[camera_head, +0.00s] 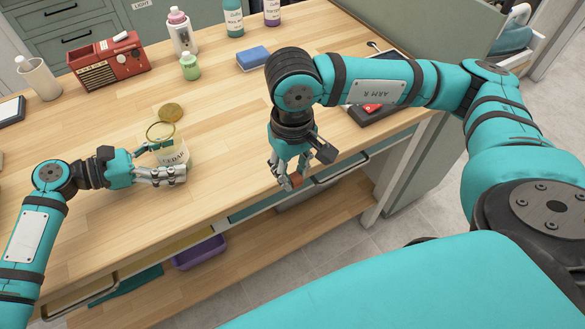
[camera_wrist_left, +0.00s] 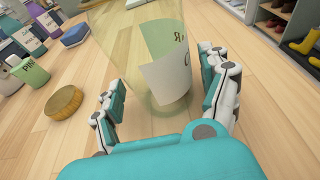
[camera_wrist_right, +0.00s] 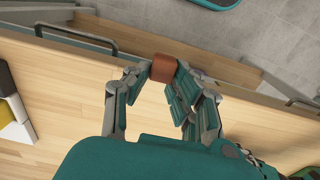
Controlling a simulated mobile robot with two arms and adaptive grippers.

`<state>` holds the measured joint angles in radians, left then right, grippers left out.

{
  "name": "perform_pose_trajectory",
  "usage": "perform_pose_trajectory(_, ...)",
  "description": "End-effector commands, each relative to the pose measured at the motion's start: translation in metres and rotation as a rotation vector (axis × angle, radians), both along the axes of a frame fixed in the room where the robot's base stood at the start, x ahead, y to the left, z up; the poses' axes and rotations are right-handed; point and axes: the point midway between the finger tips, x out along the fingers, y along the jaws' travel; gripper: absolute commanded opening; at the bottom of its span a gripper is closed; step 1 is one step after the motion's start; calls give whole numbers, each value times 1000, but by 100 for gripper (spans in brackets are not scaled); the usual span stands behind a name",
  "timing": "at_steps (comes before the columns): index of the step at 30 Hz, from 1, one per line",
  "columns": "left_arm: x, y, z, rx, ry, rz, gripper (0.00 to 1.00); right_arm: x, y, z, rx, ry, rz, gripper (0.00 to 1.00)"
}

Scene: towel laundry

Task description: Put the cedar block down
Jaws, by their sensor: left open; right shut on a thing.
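The cedar block (camera_head: 295,181) is a small reddish-brown cube. My right gripper (camera_head: 286,175) is shut on it, fingers pointing down, at the counter's front edge. In the right wrist view the block (camera_wrist_right: 163,68) sits between the fingertips and overlaps the edge line; its height above the counter is hard to tell. A clear jar (camera_head: 173,150) with a partly visible label stands upright on the counter. My left gripper (camera_head: 176,161) is open with its fingers on either side of the jar (camera_wrist_left: 165,80); whether they touch it is unclear.
A round wooden lid (camera_head: 171,112) lies behind the jar. The middle counter is clear.

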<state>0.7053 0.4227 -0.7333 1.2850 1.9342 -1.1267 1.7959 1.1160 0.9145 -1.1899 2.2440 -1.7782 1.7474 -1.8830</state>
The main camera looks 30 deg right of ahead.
Motion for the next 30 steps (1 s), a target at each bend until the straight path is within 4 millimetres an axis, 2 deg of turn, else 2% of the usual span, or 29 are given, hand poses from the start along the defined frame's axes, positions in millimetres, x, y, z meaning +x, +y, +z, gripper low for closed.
perform_pose_trajectory(4, 0, 0, 0, 0, 0, 0, 77, 0, 0, 0, 0, 0, 0, 13)
perform_pose_trajectory(12, 0, 0, 0, 0, 0, 0, 42, 0, 0, 0, 0, 0, 0, 13)
perform_pose_trajectory(17, 0, 0, 0, 0, 0, 0, 42, 5, 2, 1, 1, -2, -1, 13)
perform_pose_trajectory(20, 0, 0, 0, 0, 0, 0, 42, 22, 10, 7, 5, -6, -5, 13)
perform_pose_trajectory(23, 0, 0, 0, 0, 0, 0, 42, 52, 26, 20, 10, -11, -12, 13)
perform_pose_trajectory(26, 0, 0, 0, 0, 0, 0, 42, 89, 50, 40, 15, -13, -18, 13)
perform_pose_trajectory(30, 0, 1, 0, 0, 0, 0, 42, 135, 88, 77, 18, -13, -19, 13)
